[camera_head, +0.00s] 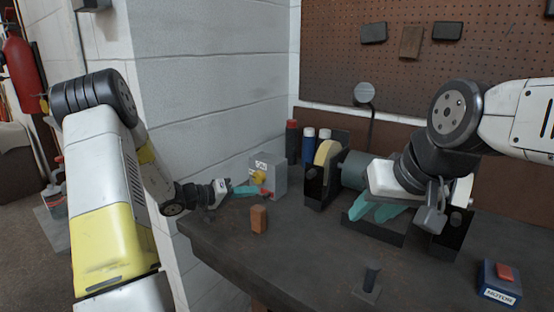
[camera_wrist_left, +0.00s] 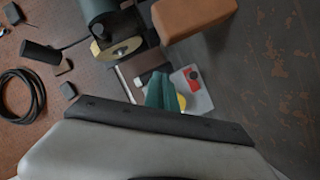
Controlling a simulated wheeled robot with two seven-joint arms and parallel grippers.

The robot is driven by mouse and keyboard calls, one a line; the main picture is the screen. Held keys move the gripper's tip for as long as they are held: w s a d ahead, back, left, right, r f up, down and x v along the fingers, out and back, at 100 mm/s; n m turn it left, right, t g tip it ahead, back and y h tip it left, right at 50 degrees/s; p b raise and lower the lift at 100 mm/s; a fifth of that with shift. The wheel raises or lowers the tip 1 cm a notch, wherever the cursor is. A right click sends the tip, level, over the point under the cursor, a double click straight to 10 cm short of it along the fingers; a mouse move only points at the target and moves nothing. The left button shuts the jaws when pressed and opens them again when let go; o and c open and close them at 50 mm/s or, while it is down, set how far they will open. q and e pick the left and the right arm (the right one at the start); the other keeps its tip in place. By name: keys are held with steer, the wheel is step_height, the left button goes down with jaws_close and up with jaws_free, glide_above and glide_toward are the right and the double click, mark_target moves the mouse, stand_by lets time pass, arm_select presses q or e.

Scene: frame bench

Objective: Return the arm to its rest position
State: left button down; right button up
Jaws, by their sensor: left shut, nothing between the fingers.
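My left gripper (camera_head: 258,190) reaches in over the bench's left end, its teal fingers together with nothing between them. It is in front of the grey switch box (camera_head: 279,176) with a yellow knob; I cannot tell if they touch. In the left wrist view the closed fingertips (camera_wrist_left: 163,90) overlap the box (camera_wrist_left: 202,100), partly hiding it. My right gripper (camera_head: 373,213) hangs in front of the bench grinder (camera_head: 352,170), its teal fingers pointing down-left and seemingly apart, with nothing visible between them.
An orange-brown block (camera_head: 259,219) stands close below the left gripper; it also shows in the left wrist view (camera_wrist_left: 192,14). A white wall (camera_head: 210,90) rises behind the left arm.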

arm_select(q)
steer(key=s+d+r+m+g+y, duration=0.1)
steer(key=s+d+r+g+y, duration=0.2)
steer(key=s+r, duration=0.45)
steer(key=s+d+r+m+g, duration=0.2)
steer(key=s+d+r+g, duration=0.25)
steer(key=s, duration=0.65)
steer(key=s+a+r+n+t+y, duration=0.1)
steer(key=s+a+r+t+y, duration=0.1)
steer(key=s, duration=0.5)
steer(key=s+a+r+n+t+y, duration=0.1)
steer(key=s+a+r+t+y, duration=0.1)
steer(key=s+a+y, duration=0.3)
steer(key=shift+s+a+r, duration=0.15)
steer(key=shift+s+a, duration=0.45)
steer(key=shift+s, duration=0.4)
steer(key=shift+t, duration=0.25)
